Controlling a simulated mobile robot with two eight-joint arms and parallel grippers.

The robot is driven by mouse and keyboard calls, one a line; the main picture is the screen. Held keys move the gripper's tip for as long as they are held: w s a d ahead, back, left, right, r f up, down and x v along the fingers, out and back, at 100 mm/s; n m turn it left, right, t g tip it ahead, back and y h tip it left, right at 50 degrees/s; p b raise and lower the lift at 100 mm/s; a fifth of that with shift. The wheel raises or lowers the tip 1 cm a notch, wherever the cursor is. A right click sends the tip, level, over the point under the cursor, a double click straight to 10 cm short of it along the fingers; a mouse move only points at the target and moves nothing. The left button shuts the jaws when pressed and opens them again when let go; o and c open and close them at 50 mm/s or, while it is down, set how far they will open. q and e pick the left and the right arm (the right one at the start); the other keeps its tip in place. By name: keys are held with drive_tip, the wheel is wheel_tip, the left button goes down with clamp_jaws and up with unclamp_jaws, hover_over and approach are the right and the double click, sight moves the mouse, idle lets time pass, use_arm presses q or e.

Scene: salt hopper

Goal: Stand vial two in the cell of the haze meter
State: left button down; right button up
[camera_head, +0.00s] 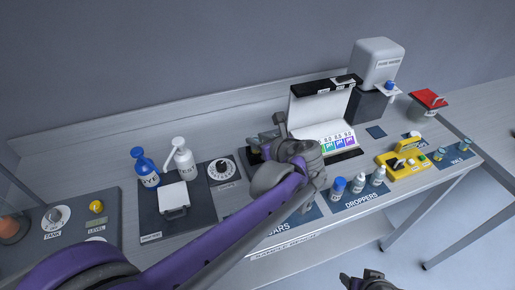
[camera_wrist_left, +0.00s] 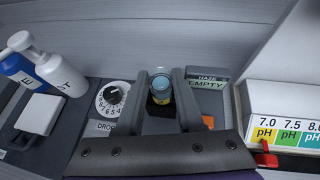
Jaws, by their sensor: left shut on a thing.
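My left gripper (camera_head: 274,138) reaches over the haze meter, which the gripper and arm mostly hide in the head view. In the left wrist view, its two fingers (camera_wrist_left: 163,82) are shut on a vial (camera_wrist_left: 161,84) with a blue-grey round top and a yellow band lower down. The vial looks upright; its number cannot be read. The haze meter's panel (camera_wrist_left: 207,82), reading HAZE and EMPTY, is just right of the fingers. Whether the vial's foot is inside the cell is hidden. My right gripper (camera_head: 364,282) is at the bottom edge, partly cut off.
A white pH colour box (camera_head: 322,125) stands right of the gripper. A dial (camera_head: 222,170) and blue and white pump bottles (camera_head: 182,158) are to the left. Dropper bottles (camera_head: 358,184) and a yellow device (camera_head: 403,160) are to the right. The arm crosses the JARS mat.

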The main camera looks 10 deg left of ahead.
sight(258, 162)
use_arm(q)
drive_tip(key=shift+f, duration=1.75)
drive_tip(key=c, duration=0.5)
unclamp_jaws()
drive_tip(key=shift+f, duration=0.1)
drive_tip(key=shift+c, duration=0.2)
drive_tip(key=shift+s+r, duration=0.1)
drive_tip(key=shift+r, duration=0.15)
drive_tip(key=v, duration=1.1)
drive_tip(key=shift+s+d, duration=0.2)
drive_tip(key=shift+d, duration=0.15)
